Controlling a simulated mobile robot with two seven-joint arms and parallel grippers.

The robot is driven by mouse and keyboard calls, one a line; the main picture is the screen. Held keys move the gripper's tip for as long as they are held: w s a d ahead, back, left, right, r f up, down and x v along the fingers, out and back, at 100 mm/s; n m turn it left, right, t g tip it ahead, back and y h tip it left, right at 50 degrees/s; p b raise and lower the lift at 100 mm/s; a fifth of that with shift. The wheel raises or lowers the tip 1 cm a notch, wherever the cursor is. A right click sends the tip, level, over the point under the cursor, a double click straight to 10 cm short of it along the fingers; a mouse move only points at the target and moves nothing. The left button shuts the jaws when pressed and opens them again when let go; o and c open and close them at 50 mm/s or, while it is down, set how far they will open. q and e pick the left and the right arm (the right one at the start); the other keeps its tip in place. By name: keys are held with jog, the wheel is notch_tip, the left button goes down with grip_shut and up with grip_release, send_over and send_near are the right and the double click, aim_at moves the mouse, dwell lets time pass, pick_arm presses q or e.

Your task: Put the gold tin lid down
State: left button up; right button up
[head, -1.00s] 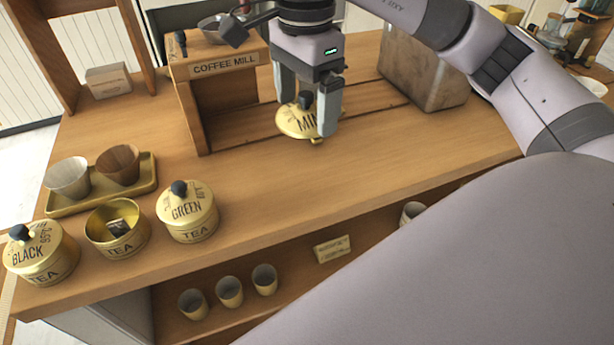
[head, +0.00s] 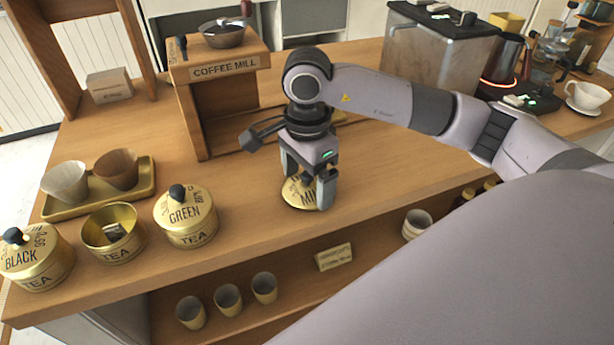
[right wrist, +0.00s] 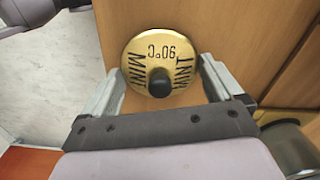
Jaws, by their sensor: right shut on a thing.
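The gold tin lid (head: 296,197) has a black knob and lettering that begins "MIN". It lies flat at the counter's front part, right of the green tea tin; I cannot tell whether it touches the wood. My right gripper (head: 309,194) points down and is shut on the lid. In the right wrist view the lid (right wrist: 146,52) sits between the two fingertips (right wrist: 162,72), with its knob facing me. An open gold tea tin (head: 113,250) without a lid stands at the left, with something small inside. My left gripper is not in view.
The lidded green tea tin (head: 187,222) and black tea tin (head: 38,262) flank the open tin. A gold tray (head: 142,190) with two cups lies behind them. The coffee mill stand (head: 218,95) is behind the gripper. The counter (head: 245,215) between green tin and lid is clear.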

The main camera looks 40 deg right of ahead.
aim_at(307, 174)
jog(key=shift+f, duration=0.1)
jog(key=shift+f, duration=0.15)
jog(key=o, duration=0.7)
jog(key=shift+r, duration=0.3)
notch_tip(307, 174, up, 12)
jog(key=shift+f, duration=0.1)
jog(key=shift+s, duration=0.1)
